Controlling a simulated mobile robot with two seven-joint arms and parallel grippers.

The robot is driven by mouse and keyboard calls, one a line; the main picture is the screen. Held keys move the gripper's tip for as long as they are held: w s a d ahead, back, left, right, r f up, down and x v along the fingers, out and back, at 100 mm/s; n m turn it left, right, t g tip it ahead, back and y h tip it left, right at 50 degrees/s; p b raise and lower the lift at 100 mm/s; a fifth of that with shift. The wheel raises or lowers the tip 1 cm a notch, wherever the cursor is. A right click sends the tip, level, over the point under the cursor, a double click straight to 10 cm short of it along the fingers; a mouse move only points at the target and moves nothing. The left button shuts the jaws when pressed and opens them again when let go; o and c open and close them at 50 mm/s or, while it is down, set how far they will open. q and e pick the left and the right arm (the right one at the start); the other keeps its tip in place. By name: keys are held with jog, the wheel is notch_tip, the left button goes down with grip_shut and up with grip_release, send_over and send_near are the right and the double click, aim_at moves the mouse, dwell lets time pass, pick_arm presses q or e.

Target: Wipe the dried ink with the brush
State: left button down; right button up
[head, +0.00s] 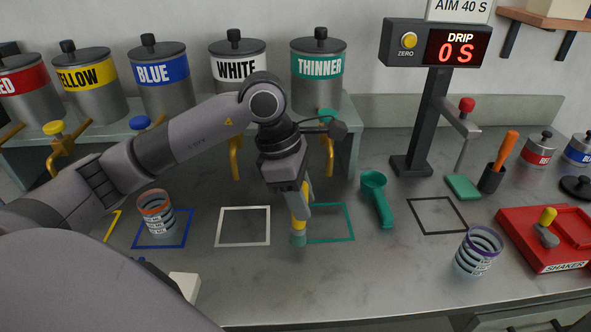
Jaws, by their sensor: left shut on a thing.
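My left gripper (297,198) points down over the middle of the bench, between the white square outline and the teal one. It is shut on a small yellow piece with a grey-green lower end (298,238), mostly hidden by the fingers. I cannot tell what this piece is. An orange handle (506,150) stands tilted in a dark holder (491,179) at the right. Its lower end is hidden, so I cannot tell whether it is the brush. I cannot make out dried ink clearly. My right gripper is not in view.
Labelled ink cans and a THINNER can (318,88) stand on a shelf behind. Ringed cups (157,222) (477,260) stand left and right. A teal scoop (375,200), drip stand (411,166), green pad (463,187) and red shaker (545,262) occupy the right.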

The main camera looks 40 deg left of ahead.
aim_at(305, 184)
pick_arm(q)
jog(key=shift+p+v, duration=0.4)
jog(key=shift+v, duration=0.5)
jog(key=shift+w+d+r+p, duration=0.1)
jog(key=shift+r+p, duration=0.35)
jog(key=shift+r, duration=0.25)
jog(key=shift+w+d+r+p, duration=0.1)
jog(key=shift+r+p, duration=0.3)
jog(key=shift+r, duration=0.5)
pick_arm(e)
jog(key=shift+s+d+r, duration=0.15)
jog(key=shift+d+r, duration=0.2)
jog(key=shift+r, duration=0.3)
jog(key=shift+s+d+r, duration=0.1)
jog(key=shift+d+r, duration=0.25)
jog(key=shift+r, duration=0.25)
pick_arm(q)
jog(key=shift+s, duration=0.1)
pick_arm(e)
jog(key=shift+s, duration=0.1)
